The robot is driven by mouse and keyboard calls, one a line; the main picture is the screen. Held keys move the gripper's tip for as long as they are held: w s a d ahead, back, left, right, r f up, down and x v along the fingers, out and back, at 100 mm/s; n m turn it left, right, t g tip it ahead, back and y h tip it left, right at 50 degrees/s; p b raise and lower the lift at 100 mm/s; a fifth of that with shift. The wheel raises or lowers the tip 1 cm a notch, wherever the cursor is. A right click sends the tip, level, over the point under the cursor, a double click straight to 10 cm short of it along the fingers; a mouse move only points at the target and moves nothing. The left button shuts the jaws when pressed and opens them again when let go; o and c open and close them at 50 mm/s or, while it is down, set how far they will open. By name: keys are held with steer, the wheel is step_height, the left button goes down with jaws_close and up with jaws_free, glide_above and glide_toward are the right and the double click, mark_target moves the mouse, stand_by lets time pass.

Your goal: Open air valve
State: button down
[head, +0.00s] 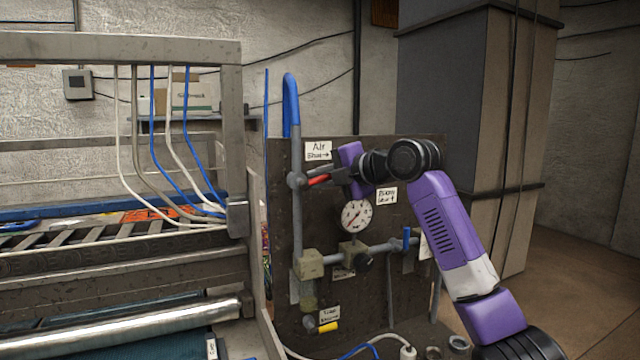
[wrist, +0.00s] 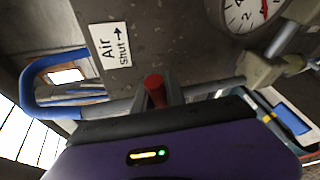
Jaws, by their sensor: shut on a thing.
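The air valve has a red handle (head: 319,180) on a grey vertical pipe (head: 297,235), just below a white label (head: 318,151) reading "Air Shut" with an arrow to the right. The handle points to the right from the pipe in the head view. My gripper (head: 330,176) reaches in from the right and is shut on the red handle. In the wrist view the red handle (wrist: 154,88) shows end-on between the fingers, and the label (wrist: 110,44) is close above it. The rest of the handle is hidden by my gripper.
A pressure gauge (head: 356,215) sits below my wrist on the dark panel (head: 285,180). A horizontal pipe with a blue handle (head: 406,239) runs lower right. A yellow-ended fitting (head: 327,327) is at the bottom. A metal machine frame (head: 232,150) stands close on the left.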

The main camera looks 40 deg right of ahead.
steer(key=shift+w+a+r+n+g+h+p, duration=0.2)
steer(key=shift+a+r+n+g+h+p, duration=0.4)
steer(key=shift+n+h, duration=0.8)
steer(key=shift+w+a+r+n+g+h+p, duration=0.15)
steer(key=shift+a+r+n+g+h+p, duration=0.2)
steer(key=shift+a+r+n+h+p, duration=1.1)
steer(key=shift+w+r+n+g+h+p, duration=0.1)
steer(key=shift+w+n+g+h+p, duration=0.3)
steer(key=shift+n, duration=1.75)
steer(key=shift+s+f+h, duration=0.1)
steer(key=shift+s+h, duration=0.05)
steer(key=shift+h, duration=0.3)
steer(key=c, duration=1.4)
jaws_free()
steer(key=shift+a, duration=0.1)
steer(key=b+v, duration=0.2)
steer(key=v, duration=0.5)
steer(key=shift+s+a+r, duration=0.15)
steer(key=shift+s+r, duration=0.05)
steer(key=shift+s, duration=0.1)
